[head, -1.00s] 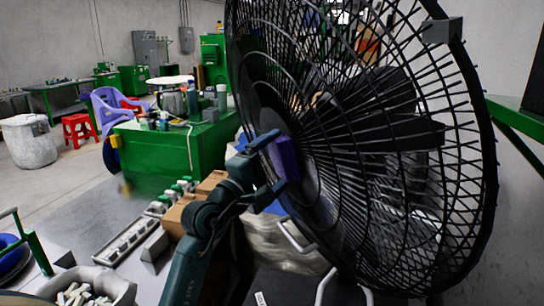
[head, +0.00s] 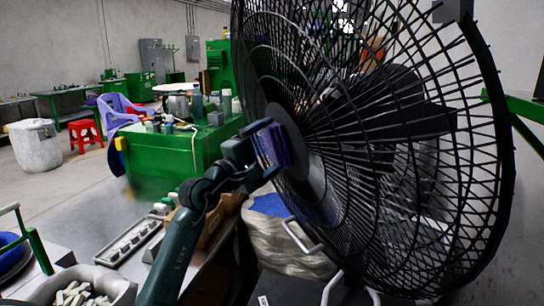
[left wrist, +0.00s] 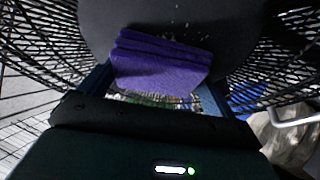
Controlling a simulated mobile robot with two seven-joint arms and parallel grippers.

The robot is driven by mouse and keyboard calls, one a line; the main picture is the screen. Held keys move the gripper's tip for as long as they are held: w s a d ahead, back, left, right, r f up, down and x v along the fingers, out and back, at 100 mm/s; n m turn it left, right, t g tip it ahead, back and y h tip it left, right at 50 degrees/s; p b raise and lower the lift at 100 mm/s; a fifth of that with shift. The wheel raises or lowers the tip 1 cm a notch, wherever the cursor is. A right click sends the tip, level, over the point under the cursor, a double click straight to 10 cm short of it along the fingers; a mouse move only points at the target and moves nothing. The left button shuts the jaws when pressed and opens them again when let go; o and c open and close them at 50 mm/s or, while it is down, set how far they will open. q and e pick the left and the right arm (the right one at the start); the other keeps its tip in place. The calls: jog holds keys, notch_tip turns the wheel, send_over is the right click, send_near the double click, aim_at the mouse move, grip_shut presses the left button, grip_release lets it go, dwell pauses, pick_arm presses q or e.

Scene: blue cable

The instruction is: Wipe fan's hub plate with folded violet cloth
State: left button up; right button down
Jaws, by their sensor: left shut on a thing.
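The large black fan (head: 385,150) stands on the right in the head view, its round cage facing left. Its dark hub plate (head: 313,178) is at the cage's centre; in the left wrist view the plate (left wrist: 245,28) fills the top middle and carries small pale specks. My left gripper (head: 268,152) is shut on the folded violet cloth (head: 276,146). The cloth (left wrist: 160,65) lies over the lower part of the plate in the left wrist view and seems to touch it; exact contact is hard to tell. My right gripper is not in view.
A green cabinet (head: 170,158) with bottles and a kettle stands behind my left arm. A grey tray (head: 128,242) and a bowl of white pieces (head: 95,288) are at lower left. A wrapped bundle (head: 285,240) sits below the hub. Open floor lies far left.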

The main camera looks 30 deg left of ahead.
pick_arm(q)
jog(key=shift+w+a, duration=0.3)
jog(key=shift+a, duration=0.05)
jog(key=shift+s+a+f+b, duration=0.15)
jog(key=shift+s+f+b, duration=0.1)
jog(key=shift+b, duration=0.15)
jog(key=shift+s+a+f+b, duration=0.25)
jog(key=shift+s+a+b, duration=0.5)
jog(key=shift+s, duration=0.3)
jog(key=shift+s+a+f+b, duration=0.25)
jog(key=shift+s+a+b, duration=0.45)
jog(key=shift+s, duration=0.35)
jog(key=shift+s+a+f+b, duration=0.2)
jog(key=shift+s+a+b, duration=0.2)
jog(key=shift+s+b, duration=0.2)
jog(key=shift+s+a+f+b, duration=0.2)
jog(key=shift+s+a+b, duration=0.2)
jog(key=shift+s+b, duration=0.2)
